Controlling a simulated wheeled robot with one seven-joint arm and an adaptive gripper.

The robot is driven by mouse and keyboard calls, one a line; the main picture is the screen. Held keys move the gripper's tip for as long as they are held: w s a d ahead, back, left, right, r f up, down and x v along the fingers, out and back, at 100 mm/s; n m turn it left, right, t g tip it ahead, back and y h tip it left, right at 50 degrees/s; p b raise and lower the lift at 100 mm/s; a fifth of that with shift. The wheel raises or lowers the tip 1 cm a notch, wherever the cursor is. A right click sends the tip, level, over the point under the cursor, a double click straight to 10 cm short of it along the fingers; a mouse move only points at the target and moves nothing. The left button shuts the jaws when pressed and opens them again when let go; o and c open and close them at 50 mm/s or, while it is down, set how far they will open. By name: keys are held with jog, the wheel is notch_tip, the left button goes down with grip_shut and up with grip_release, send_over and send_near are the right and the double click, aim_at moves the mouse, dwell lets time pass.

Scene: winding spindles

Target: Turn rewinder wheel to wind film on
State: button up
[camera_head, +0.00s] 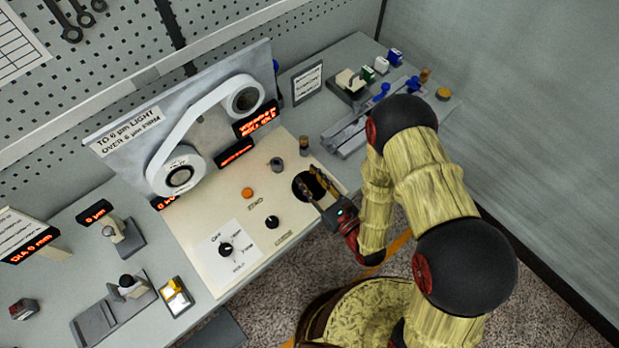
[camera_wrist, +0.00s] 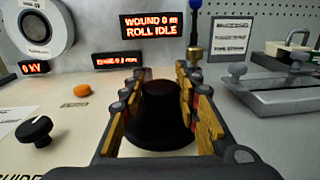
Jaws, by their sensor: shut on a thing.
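The rewinder wheel is a black, round knob (camera_head: 301,190) on the cream panel (camera_head: 205,200). In the wrist view the black knob (camera_wrist: 163,115) stands between the two fingers. My gripper (camera_head: 318,185) reaches in from the right and is shut on it; the fingers (camera_wrist: 163,85) lie along both its sides. White film runs from a lower left roll (camera_head: 166,168) up to a smaller upper right roll (camera_head: 262,97) on the upright plate. A red-lit display (camera_wrist: 150,25) reads "WOUND 0 m ROLL IDLE".
Left of the wheel on the panel are an orange button (camera_head: 247,193), a small black knob (camera_head: 272,222) and a pointer knob (camera_head: 225,249). A short post (camera_head: 304,146) stands behind it. A grey slide fixture (camera_head: 345,137) lies to the right.

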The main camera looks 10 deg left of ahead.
aim_at(309, 180)
jog(key=shift+m+t+h, duration=0.5)
jog(key=shift+h, duration=0.1)
jog(key=o, duration=1.2)
jog(key=shift+c, duration=0.2)
notch_tip(309, 180, up, 10)
dwell(0.3)
